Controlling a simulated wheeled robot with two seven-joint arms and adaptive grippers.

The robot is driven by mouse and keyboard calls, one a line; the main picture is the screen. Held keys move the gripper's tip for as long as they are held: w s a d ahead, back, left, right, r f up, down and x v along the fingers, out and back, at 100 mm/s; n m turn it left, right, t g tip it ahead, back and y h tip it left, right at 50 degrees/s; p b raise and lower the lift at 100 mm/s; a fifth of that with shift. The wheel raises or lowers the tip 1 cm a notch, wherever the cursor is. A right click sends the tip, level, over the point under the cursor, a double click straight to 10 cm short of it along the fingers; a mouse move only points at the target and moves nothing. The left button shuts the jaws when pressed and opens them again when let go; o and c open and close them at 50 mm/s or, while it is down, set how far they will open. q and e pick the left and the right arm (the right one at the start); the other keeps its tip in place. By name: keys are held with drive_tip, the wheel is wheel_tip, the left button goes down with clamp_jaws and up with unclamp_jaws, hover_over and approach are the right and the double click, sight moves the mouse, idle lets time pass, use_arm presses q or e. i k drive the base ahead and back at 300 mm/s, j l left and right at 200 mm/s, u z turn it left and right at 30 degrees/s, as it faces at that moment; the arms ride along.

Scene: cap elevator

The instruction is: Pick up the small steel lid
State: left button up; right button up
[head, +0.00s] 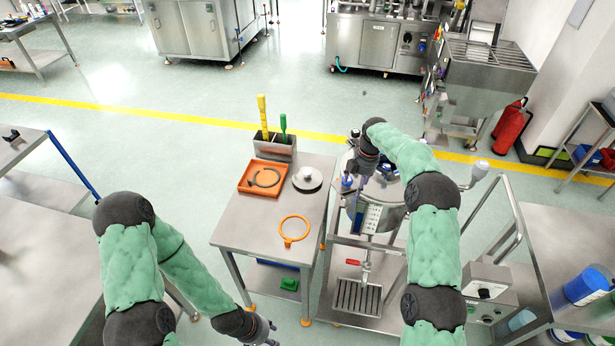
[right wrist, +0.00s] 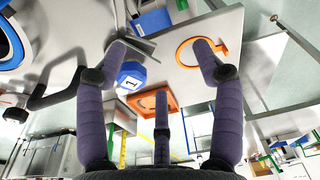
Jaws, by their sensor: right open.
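The small steel lid (head: 307,179) is a round silvery disc with a dark knob. It lies on the steel side table (head: 240,232), right of an orange tray (head: 248,190). My right gripper (head: 358,181) is to the right of the lid, over the steel machine (head: 385,212), apart from the lid. In the right wrist view its fingers (right wrist: 168,62) are spread and hold nothing. My left gripper (head: 266,336) is low at the bottom edge, partly cut off, so its opening cannot be judged.
An orange ring (head: 294,229) lies near the table's front. A grey holder (head: 274,148) with yellow and green tools stands at the back. A blue part (right wrist: 131,73) marked 1 shows near one right finger. The machine's handles and display (head: 368,217) stand close to the right arm.

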sight(304, 178)
drive_tip(key=i+j, duration=0.75)
drive_tip(key=i, duration=0.1)
